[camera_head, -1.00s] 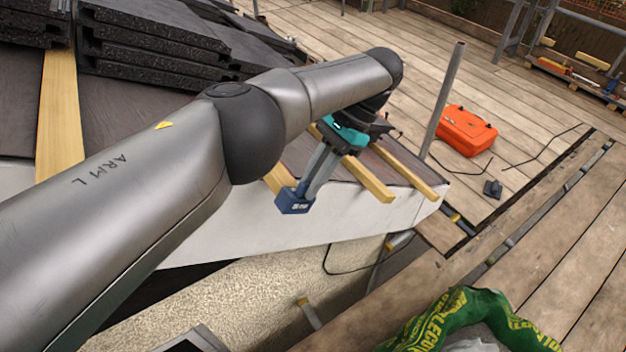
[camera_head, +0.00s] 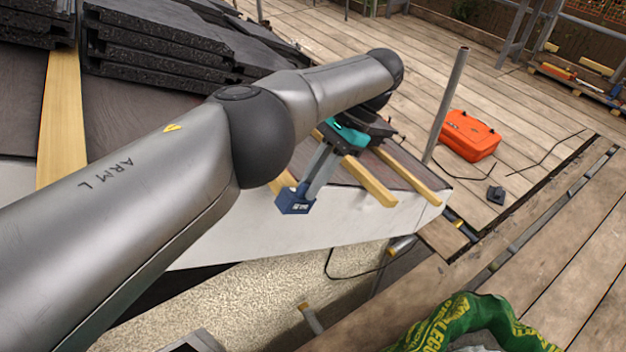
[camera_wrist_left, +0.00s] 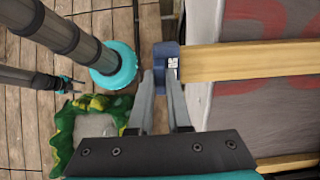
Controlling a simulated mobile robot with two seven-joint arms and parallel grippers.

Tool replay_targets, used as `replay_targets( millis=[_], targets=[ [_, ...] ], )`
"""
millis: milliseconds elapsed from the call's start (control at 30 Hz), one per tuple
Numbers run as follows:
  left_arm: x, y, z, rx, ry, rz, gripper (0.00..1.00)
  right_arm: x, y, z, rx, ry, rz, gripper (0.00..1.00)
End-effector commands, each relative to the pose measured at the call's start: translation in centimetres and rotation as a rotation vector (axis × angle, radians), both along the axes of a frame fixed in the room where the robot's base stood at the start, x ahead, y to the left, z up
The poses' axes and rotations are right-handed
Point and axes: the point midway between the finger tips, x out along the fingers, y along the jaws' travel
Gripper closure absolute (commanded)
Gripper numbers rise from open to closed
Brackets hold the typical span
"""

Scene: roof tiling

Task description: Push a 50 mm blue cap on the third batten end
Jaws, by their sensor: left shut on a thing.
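My left gripper (camera_head: 307,189) is shut on a small blue cap (camera_head: 295,201) at the roof's lower edge. The cap also shows in the left wrist view (camera_wrist_left: 166,64), between the fingertips, at the end of a wooden batten (camera_wrist_left: 240,62). Cap and batten end meet there with no clear gap. I cannot tell how far the cap sits over the wood. In the head view this batten (camera_head: 279,182) is mostly hidden by my arm and gripper. Two neighbouring battens (camera_head: 370,182) (camera_head: 408,172) to its right have bare ends.
Black tiles (camera_head: 150,50) are stacked up the roof. A grey pole (camera_head: 445,105) stands beyond the roof corner. An orange case (camera_head: 470,135) lies on the plank deck. A green bag (camera_head: 470,325) is at the front.

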Motion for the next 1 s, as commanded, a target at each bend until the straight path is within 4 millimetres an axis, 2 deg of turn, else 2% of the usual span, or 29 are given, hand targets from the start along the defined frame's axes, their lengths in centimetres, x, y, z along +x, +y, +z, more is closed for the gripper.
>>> replay_targets(
  millis=[267,300,567,1000],
  targets=[
    [0.0,0.0,0.01,0.0,0.0,0.0,1.0,0.01,0.0,0.02,0.0,0.0,0.0,0.5],
    [0.0,0.0,0.01,0.0,0.0,0.0,0.8,0.01,0.0,0.02,0.0,0.0,0.0,0.5],
    [-0.01,0.01,0.0,0.0,0.0,0.0,0.5,0.01,-0.01,0.02,0.0,0.0,0.0,0.5],
    [-0.01,0.02,0.04,0.0,0.001,0.001,0.49,0.02,-0.02,0.06,0.0,0.0,0.0,0.5]
  ],
)
